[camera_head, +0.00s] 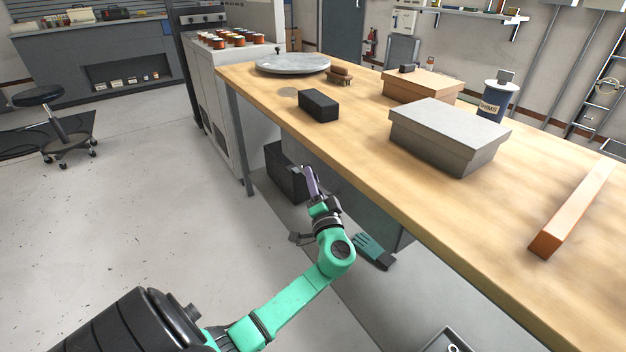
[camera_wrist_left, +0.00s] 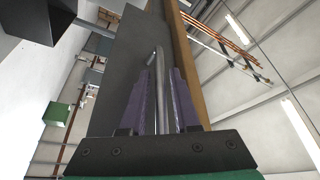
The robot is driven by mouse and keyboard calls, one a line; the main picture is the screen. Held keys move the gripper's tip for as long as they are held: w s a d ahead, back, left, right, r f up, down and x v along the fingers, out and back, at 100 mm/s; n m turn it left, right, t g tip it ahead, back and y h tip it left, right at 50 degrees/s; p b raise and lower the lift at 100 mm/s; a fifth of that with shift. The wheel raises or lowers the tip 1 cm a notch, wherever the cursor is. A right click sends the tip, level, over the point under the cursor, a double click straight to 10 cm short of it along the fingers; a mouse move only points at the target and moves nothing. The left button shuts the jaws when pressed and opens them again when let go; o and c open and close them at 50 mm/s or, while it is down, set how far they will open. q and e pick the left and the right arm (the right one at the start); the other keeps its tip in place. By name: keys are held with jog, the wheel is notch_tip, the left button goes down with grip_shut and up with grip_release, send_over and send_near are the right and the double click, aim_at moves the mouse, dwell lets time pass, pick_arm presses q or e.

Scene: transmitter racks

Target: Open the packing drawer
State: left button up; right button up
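The packing drawer shows as a dark grey front (camera_wrist_left: 125,60) in the left wrist view, with a thin metal bar handle (camera_wrist_left: 159,60) on it. In the head view, a grey cabinet side (camera_head: 372,208) shows under the wooden bench, partly behind my arm. My left gripper (camera_wrist_left: 160,88) has its two purple fingers on either side of the handle, with narrow gaps visible, so it looks open around the bar. In the head view the left gripper (camera_head: 311,182) is just below the bench's front edge. My right gripper is not in view.
The wooden bench (camera_head: 348,115) carries a dark block (camera_head: 319,105), a grey lidded box (camera_head: 448,135), a cardboard box (camera_head: 422,86) and an orange-ended bar (camera_head: 575,210). A black bin (camera_head: 284,172) stands underneath. A green glove (camera_head: 372,250) lies below my gripper.

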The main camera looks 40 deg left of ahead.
pick_arm(q)
grip_shut()
dwell(1.2)
